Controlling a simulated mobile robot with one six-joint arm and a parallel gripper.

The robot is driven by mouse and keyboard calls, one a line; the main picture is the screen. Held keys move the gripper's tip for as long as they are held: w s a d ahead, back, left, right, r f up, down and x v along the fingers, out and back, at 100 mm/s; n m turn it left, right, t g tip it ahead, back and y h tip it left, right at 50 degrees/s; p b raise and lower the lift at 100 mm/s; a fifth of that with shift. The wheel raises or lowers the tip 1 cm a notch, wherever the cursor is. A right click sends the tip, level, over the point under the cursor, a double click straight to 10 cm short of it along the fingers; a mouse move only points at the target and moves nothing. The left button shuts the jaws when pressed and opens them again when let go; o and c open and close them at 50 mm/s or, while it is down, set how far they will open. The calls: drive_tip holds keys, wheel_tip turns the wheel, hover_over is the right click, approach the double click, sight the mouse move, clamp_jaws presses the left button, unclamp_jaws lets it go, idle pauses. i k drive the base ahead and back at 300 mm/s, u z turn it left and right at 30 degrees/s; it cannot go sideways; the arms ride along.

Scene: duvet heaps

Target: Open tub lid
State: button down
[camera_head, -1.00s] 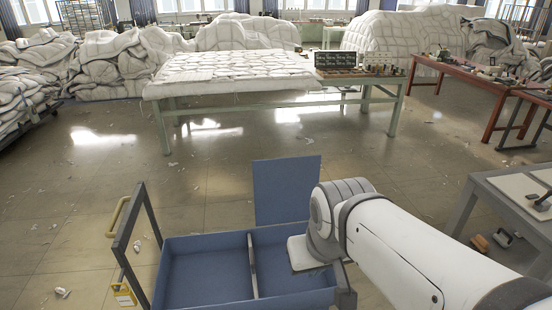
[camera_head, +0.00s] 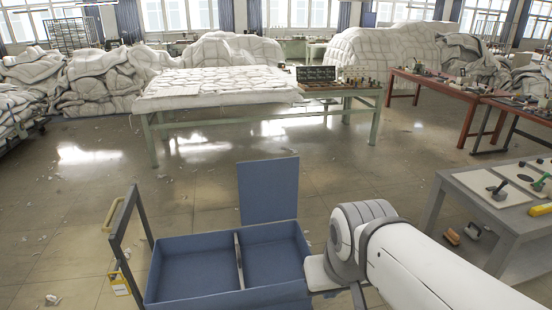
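A blue tub (camera_head: 228,299) with two compartments stands low in front of me. A pale divider (camera_head: 239,262) splits it. Both compartments are uncovered, and their insides look empty. A flat blue panel, apparently the lid (camera_head: 268,191), stands upright at the back of the right compartment. My white arm comes in from the lower right, and its wrist is at the tub's right side. My gripper (camera_head: 352,296) is mostly hidden below the wrist, with only dark parts showing. I cannot see its fingertips or whether it touches the tub.
A dark frame (camera_head: 115,238) with yellow handles rises at the tub's left. A grey table (camera_head: 474,207) with tools on boards stands at the right. A green-legged table (camera_head: 150,122) with a quilted duvet is further back, before duvet heaps (camera_head: 100,77). Open floor lies between.

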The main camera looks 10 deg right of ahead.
sight(268, 189)
drive_tip(key=z, duration=1.35)
drive_tip(key=i, duration=3.3)
drive_tip(key=u, duration=2.5)
drive_tip(key=i, duration=0.5)
drive_tip(key=z, duration=0.3)
